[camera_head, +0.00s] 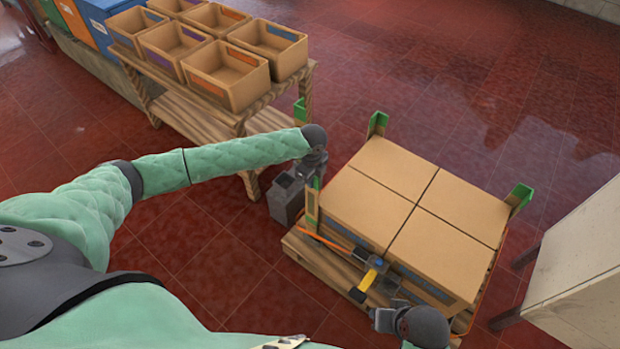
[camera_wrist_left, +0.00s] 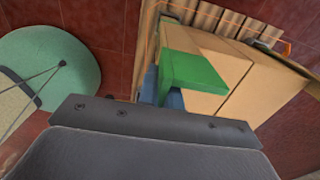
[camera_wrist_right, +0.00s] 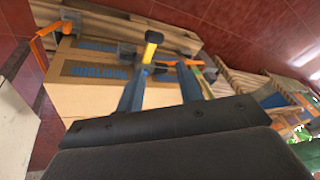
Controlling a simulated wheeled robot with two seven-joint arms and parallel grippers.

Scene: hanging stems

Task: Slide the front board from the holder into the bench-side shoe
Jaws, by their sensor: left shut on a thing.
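My left gripper (camera_head: 316,172) is shut on a corner board (camera_head: 312,205), wooden with a green top, at the bench-side corner of the box stack (camera_head: 385,205). The board's green end (camera_wrist_left: 195,72) fills the middle of the left wrist view, beside the boxes. Its lower end is near the pallet (camera_head: 308,252); I cannot tell how it is seated. A grey box-like holder (camera_head: 284,198) stands just left of it. My right gripper (camera_head: 392,308) is open near the pallet's front; its fingers (camera_wrist_right: 162,75) show apart, with a yellow-handled strap tool (camera_wrist_right: 152,45) beyond them.
Other green-topped corner boards stand at the back corner (camera_head: 377,123) and right corner (camera_head: 520,196). A green piece (camera_head: 300,110) is at the wooden bench (camera_head: 205,120), which holds open cartons. An orange strap (camera_head: 325,242) runs along the pallet. A pale cabinet (camera_head: 580,265) stands right.

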